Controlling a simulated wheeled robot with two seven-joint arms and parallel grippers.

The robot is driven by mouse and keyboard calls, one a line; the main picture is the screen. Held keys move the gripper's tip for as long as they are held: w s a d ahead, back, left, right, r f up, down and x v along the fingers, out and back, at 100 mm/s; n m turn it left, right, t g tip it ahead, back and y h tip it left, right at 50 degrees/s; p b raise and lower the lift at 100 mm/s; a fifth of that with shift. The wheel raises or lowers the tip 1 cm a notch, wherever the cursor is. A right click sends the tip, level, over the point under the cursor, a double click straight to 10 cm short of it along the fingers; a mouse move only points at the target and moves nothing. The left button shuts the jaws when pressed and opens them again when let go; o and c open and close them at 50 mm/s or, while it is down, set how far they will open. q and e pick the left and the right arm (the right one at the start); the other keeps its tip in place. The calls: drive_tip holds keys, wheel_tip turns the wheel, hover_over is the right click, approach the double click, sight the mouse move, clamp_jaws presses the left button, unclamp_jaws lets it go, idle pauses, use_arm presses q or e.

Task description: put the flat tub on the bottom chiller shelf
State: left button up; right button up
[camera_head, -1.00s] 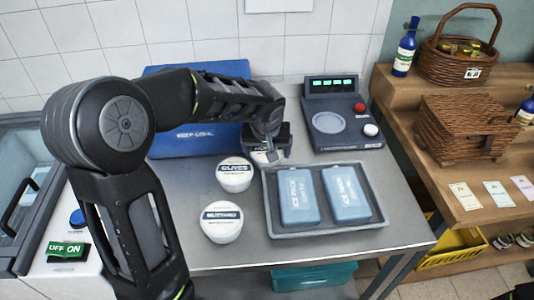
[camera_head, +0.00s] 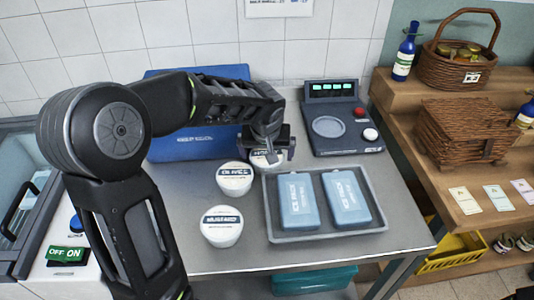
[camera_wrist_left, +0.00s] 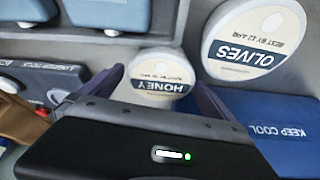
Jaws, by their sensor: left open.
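A white round tub labelled HONEY (camera_wrist_left: 158,92) stands on the steel counter; it also shows in the head view (camera_head: 262,161), partly hidden by my left gripper. My left gripper (camera_head: 268,158) is open above it, and in the left wrist view the tub appears between the two fingers (camera_wrist_left: 160,95), apparently not gripped. A white tub labelled OLIVES (camera_head: 235,179) stands just to the left, also large in the left wrist view (camera_wrist_left: 255,42). A third white tub (camera_head: 221,227) stands nearer, its label hard to read. My right gripper is not seen.
A grey tray (camera_head: 330,236) with two blue ice packs (camera_head: 298,203) lies right of the tubs. A blue cool bag (camera_head: 197,140) and a scale (camera_head: 342,125) stand behind. A glass-sided chiller (camera_head: 22,205) is at far left. Wooden shelving (camera_head: 440,185) stands right.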

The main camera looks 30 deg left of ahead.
use_arm(q)
drive_tip(key=v, duration=1.1)
drive_tip(key=shift+s+d+r, duration=0.1)
